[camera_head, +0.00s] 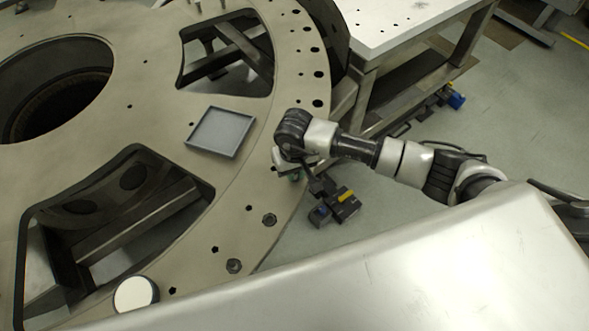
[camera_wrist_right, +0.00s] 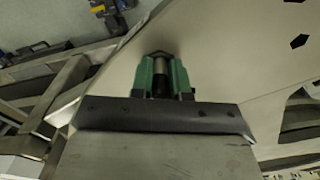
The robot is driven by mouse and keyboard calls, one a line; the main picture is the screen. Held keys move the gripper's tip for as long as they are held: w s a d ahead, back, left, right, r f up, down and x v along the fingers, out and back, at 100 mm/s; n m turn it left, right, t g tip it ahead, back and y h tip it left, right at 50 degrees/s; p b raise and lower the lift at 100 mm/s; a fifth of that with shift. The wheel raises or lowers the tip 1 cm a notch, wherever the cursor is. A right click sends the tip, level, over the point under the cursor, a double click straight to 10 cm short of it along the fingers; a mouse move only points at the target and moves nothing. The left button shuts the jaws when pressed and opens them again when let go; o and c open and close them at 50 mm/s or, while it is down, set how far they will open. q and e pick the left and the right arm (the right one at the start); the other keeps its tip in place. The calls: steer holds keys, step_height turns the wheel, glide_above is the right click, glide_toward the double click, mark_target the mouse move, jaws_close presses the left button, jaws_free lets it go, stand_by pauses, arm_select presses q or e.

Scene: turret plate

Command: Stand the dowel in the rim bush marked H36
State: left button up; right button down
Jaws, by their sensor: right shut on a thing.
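My right gripper (camera_head: 296,176) is at the outer rim of the turret plate (camera_head: 160,95), pointing down. In the right wrist view its green fingers (camera_wrist_right: 162,76) are shut on a short grey dowel (camera_wrist_right: 161,66). A dark opening edge shows at the dowel's far end, against the plate. I cannot tell whether the dowel's end is in a bush or above it. No H36 mark is readable. My left gripper is not in view.
A shallow grey tray (camera_head: 221,132) lies on the plate left of the gripper. Large cut-outs (camera_head: 130,215) open through the plate. A white-topped round thing (camera_head: 136,293) is at the lower left. A perforated metal table (camera_head: 400,20) stands at the upper right.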

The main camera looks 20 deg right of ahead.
stand_by(0.4)
steer(key=c, duration=1)
jaws_free()
step_height(320, 180, up, 9)
steer(key=shift+r+b, duration=0.2)
steer(key=shift+b, duration=1.05)
steer(key=shift+r, duration=0.7)
